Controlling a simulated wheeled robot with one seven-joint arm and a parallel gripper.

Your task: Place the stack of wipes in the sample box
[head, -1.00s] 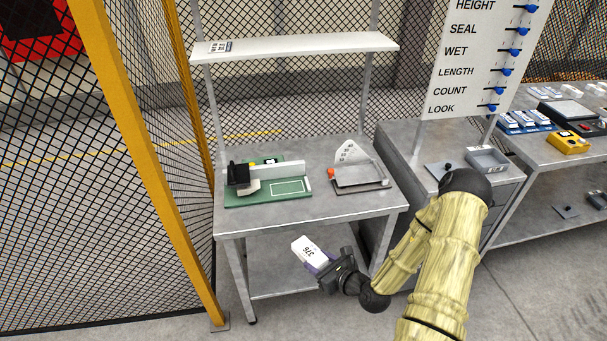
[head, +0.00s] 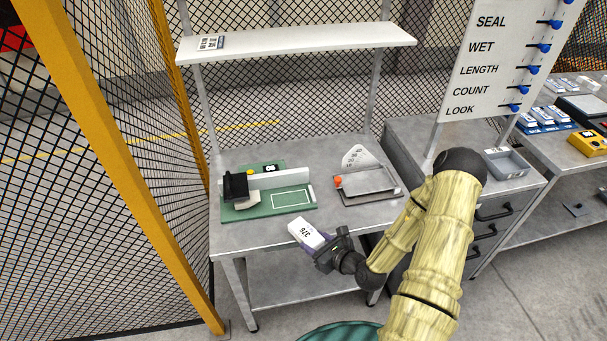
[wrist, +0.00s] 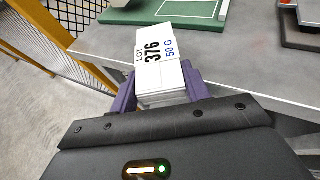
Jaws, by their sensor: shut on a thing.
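The stack of wipes (head: 305,233) is a white block. The wrist view shows its top label (wrist: 158,45) reading "LOT 376 50 G". My gripper (head: 318,247) is shut on the stack, its purple fingers on both sides of it. It holds the stack at the front edge of the grey bench, apart from the green fixture. A small open grey box (head: 507,163) sits on the drawer cabinet at the right and looks empty; I cannot tell for sure that it is the sample box.
The grey bench (head: 270,236) carries a green fixture (head: 290,199) and a grey tray-like device (head: 368,184) with an orange knob. A shelf (head: 300,42) hangs above. A yellow post and mesh fence (head: 130,160) bound the left. A lettered board (head: 495,60) stands right.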

